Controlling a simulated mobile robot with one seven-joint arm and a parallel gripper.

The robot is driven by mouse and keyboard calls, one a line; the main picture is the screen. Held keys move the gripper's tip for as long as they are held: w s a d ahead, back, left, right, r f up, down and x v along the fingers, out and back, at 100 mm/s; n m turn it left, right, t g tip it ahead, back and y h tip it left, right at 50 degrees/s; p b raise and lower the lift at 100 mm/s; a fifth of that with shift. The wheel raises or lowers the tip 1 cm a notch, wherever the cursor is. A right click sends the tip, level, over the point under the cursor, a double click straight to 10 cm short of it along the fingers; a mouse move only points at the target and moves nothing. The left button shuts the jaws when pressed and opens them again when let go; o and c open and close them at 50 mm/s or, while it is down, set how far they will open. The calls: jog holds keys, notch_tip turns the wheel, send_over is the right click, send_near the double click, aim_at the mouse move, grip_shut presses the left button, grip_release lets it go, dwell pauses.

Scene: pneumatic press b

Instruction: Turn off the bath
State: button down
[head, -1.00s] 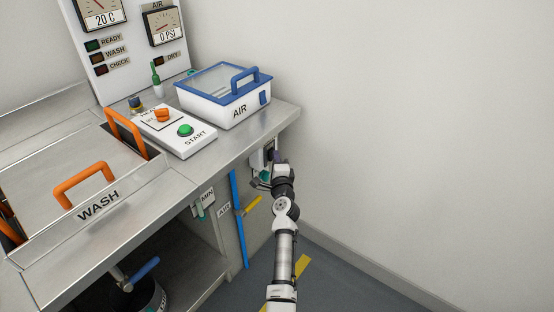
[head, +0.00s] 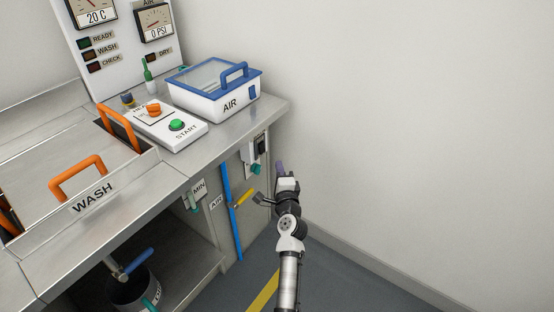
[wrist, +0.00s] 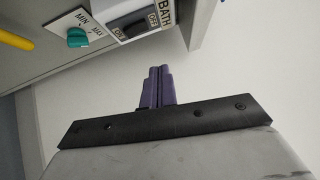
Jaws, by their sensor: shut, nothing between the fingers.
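The bath switch (wrist: 133,27) is a dark rocker on a white box labelled BATH, with OFF lettering, at the top of the wrist view. In the head view the dark switch (head: 261,146) sits on the cabinet's right side panel, below the counter edge. I cannot tell which way the rocker is set. My gripper's purple fingers (wrist: 157,88) are closed together and empty, below the switch box in the wrist picture and apart from it. In the head view my gripper (head: 281,168) is just right of the switch, partly hidden by my own wrist.
A teal MIN/MAX knob (wrist: 77,37) is beside the switch. A yellow lever (head: 243,198) and blue pipe (head: 231,210) are on the cabinet front. The counter holds the AIR box (head: 215,92) and green START button (head: 176,125). A bare wall is to the right.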

jog(key=shift+s+d, duration=0.15)
jog(key=shift+s, duration=0.9)
jog(key=shift+r, duration=0.1)
